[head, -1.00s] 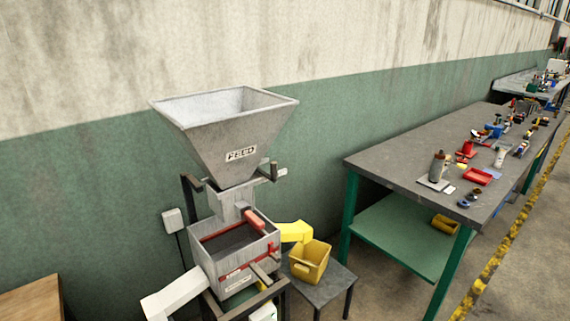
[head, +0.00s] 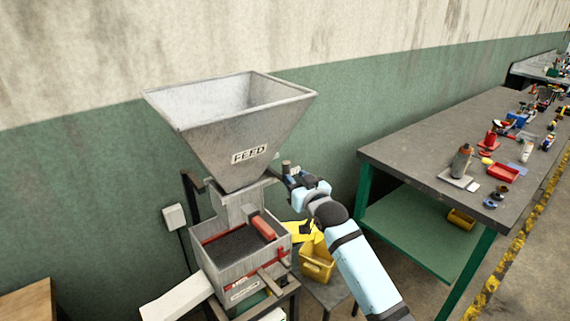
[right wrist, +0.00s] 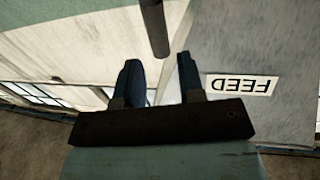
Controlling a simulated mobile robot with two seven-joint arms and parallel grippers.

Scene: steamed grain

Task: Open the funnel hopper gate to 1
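The grey metal funnel hopper (head: 225,130) with a FEED label stands over the machine, and its wall also shows in the right wrist view (right wrist: 235,45). A short dark upright gate handle (head: 286,166) sticks up at the right below the funnel. My right gripper (head: 289,178) is at this handle, partly hidden by its own wrist. In the right wrist view my right gripper (right wrist: 158,62) has its two dark fingers apart, with the dark handle rod (right wrist: 154,28) ending near the gap between the fingertips. I cannot tell whether they touch. My left gripper is out of view.
Below the funnel is a sieve box (head: 240,245) with a red handle and a white chute (head: 178,298) at the left. A yellow bin (head: 317,262) sits on a low stand behind my right forearm. A workbench (head: 400,150) with small items stands at the right.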

